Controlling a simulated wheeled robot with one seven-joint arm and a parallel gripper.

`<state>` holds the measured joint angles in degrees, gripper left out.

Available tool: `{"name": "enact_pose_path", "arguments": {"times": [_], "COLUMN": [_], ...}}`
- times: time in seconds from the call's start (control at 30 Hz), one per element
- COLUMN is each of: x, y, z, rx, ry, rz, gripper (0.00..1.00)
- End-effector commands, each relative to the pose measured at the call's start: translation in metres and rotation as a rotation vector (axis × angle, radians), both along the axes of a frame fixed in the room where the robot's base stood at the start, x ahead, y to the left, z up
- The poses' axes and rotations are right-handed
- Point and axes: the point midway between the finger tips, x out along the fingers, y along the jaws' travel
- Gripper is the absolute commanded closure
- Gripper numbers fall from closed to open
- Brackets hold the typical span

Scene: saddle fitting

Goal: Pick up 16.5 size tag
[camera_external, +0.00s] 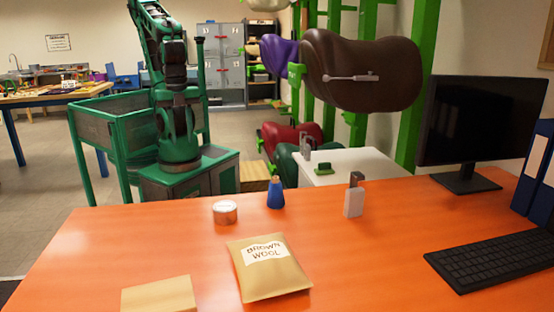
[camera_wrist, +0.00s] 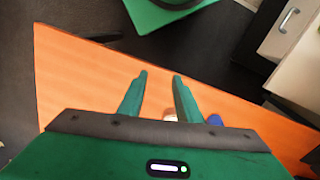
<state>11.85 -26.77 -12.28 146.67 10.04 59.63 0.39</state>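No tag that I can read as 16.5 shows. A small green tag (camera_external: 297,71) with unreadable marks hangs by the brown saddle (camera_external: 362,72) on the green rack, in the external view. A small green object (camera_external: 323,168) lies on the white cabinet top (camera_external: 362,162); I cannot tell whether it is a tag. My gripper (camera_wrist: 159,76) shows in the wrist view, with its two green fingers apart and nothing between them. It is above the orange table (camera_wrist: 80,85). I cannot make it out in the external view.
The orange table holds a tin (camera_external: 225,212), a blue bottle (camera_external: 275,193), a white block with a metal top (camera_external: 354,198), a brown wool packet (camera_external: 266,282), a monitor (camera_external: 480,125) and a keyboard (camera_external: 500,258). The table's left part is mostly clear.

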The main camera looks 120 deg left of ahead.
Motion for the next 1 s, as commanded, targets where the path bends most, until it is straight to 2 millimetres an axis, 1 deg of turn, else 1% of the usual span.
{"name": "enact_pose_path", "arguments": {"times": [0.47,0.5,0.57,0.83,0.9,1.0], "x": [0.0,0.0,0.0,0.0,-0.012,-0.012], "y": [0.0,0.0,0.0,0.0,0.0,0.0], "z": [0.0,0.0,0.0,0.0,0.008,0.019], "rx": [0.0,0.0,0.0,-0.001,-0.001,-0.002], "ry": [0.0,0.0,0.0,-0.001,-0.016,-0.019], "rz": [0.0,0.0,0.0,0.0,0.001,-0.001], "gripper": [0.69,0.64,0.5,0.5,0.5,0.5]}}
